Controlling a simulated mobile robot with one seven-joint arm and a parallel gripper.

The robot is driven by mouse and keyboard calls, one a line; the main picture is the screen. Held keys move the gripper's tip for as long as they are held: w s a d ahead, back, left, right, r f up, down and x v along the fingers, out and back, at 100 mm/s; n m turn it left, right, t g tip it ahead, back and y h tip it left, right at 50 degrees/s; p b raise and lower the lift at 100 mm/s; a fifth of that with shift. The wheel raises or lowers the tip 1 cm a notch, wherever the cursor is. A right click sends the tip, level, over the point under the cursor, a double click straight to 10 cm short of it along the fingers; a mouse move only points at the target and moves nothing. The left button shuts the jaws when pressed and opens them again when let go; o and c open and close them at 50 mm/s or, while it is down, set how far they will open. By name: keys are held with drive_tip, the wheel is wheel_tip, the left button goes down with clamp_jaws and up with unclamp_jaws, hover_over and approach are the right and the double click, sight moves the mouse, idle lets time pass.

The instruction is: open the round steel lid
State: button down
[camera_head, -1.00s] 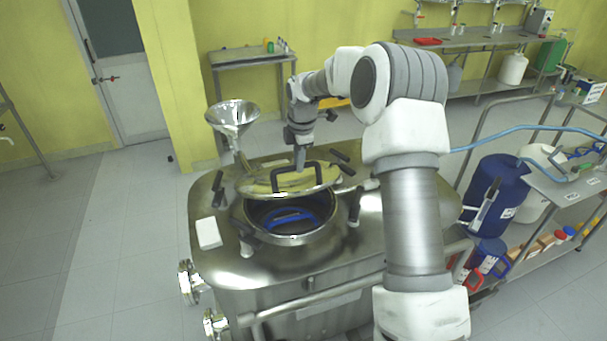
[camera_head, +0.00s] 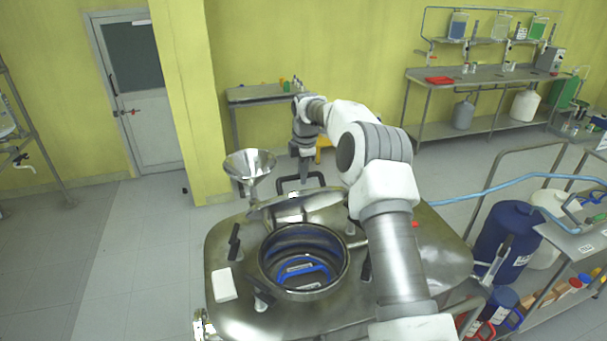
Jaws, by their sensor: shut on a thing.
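The round steel lid (camera_head: 296,205) stands tilted up at the back of the round opening (camera_head: 270,258) in the top of the steel reactor (camera_head: 225,315). Its black handle (camera_head: 284,181) points up and away at the back. My gripper (camera_head: 303,172) is at the handle, shut on it, above and behind the lid. The fingertips are small and partly merge with the handle. Through the open hole a blue frame-shaped part (camera_head: 303,268) shows inside the vessel.
A steel funnel (camera_head: 250,168) stands at the back left of the reactor top. Black clamp handles (camera_head: 234,242) ring the opening, and a white block (camera_head: 224,285) lies at the left. The floor at left is clear.

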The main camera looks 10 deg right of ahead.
drive_tip(key=shift+f, duration=0.35)
drive_tip(key=c, duration=0.8)
unclamp_jaws()
drive_tip(key=shift+w+f, duration=0.1)
drive_tip(key=shift+w, duration=0.15)
drive_tip(key=shift+o, duration=0.2)
drive_tip(key=b+v, duration=0.1)
drive_tip(key=v, duration=1.7)
